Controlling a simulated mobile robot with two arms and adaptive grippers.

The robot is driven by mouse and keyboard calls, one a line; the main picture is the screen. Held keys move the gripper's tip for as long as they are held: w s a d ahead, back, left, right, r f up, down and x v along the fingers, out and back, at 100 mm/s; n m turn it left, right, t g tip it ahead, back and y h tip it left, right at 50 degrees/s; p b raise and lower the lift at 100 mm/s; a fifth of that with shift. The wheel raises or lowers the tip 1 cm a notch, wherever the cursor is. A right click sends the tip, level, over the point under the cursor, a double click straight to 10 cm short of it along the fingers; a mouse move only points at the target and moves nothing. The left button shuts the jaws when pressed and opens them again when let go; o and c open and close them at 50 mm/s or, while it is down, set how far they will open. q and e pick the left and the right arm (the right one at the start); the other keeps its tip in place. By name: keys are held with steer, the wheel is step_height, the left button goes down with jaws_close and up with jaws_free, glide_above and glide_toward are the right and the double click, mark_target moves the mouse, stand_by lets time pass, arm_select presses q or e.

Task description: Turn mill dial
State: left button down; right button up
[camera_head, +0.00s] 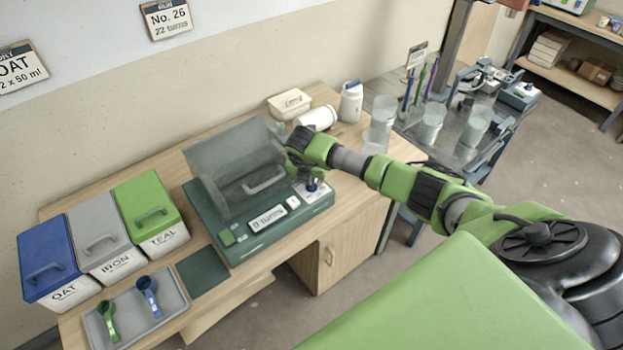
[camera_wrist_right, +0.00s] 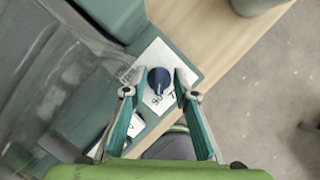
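The mill (camera_head: 232,236) is a dark green machine with a clear tilted cover and handle (camera_head: 264,180). Its display (camera_head: 267,218) reads "0 turns". The dial (camera_head: 312,184) is a dark blue knob on a white plate at the mill's right end. My right gripper (camera_head: 308,178) is over it. In the right wrist view the dial (camera_wrist_right: 158,81) lies between the two spread teal fingers of my right gripper (camera_wrist_right: 157,84), with a visible gap on each side. I cannot tell how far above the plate the fingertips are. My left gripper is not in view.
Blue (camera_head: 54,262), grey (camera_head: 101,244) and green (camera_head: 150,213) lidded bins and a tray (camera_head: 176,300) with two scoops stand at left. A wall sign (camera_head: 167,18) reads "No. 26, 22 turns".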

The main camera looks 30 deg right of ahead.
jaws_close()
